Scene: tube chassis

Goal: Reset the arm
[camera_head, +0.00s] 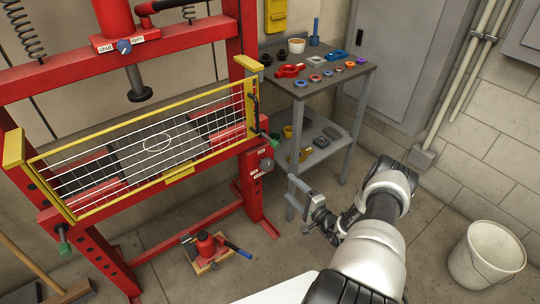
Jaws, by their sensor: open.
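My arm (375,240) rises from the bottom of the picture, bends at a silver and black joint, and reaches left. My gripper (299,192) is at its end, in front of the legs of the grey tool table. It is open, and I see nothing held in it. The gripper is small in this view, and part of the wrist behind it is dark and hard to make out.
A red press frame (120,274) with a yellow-edged mesh guard (120,135) stands left. The tool table (330,88) holds several small parts. A red jack (207,246) is on the floor. A white bucket (486,255) stands right. Floor between arm and jack is clear.

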